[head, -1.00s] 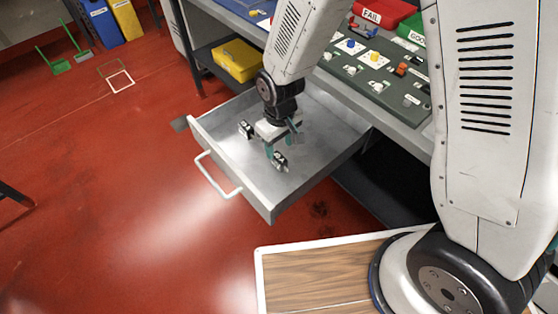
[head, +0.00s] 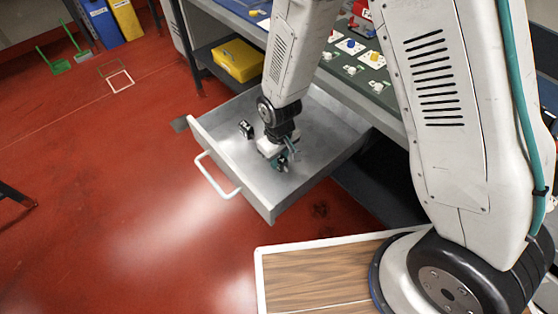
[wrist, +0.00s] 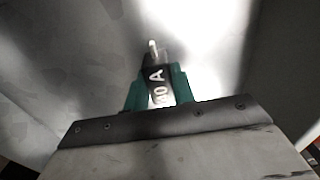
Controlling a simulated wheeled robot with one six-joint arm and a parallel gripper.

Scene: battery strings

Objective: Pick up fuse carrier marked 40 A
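A black fuse carrier (wrist: 156,82) with a white marking stands between the teal fingers of my gripper (wrist: 158,88) in the wrist view. The marking ends in "0 A"; its first digit is not clear. The fingers lie against both sides of the carrier with no clear gap. In the head view my gripper (head: 277,157) is low inside the open drawer (head: 222,152), at this carrier (head: 283,163), which it partly hides. A second black-and-white carrier (head: 246,129) stands apart, to the left and further back in the drawer. Its marking is too small to read.
The drawer's walls surround my gripper, and its white handle (head: 216,178) faces the red floor. The workbench with a green board (head: 362,78) is above right. A yellow bin (head: 239,60) sits on the shelf behind. The drawer floor is mostly bare.

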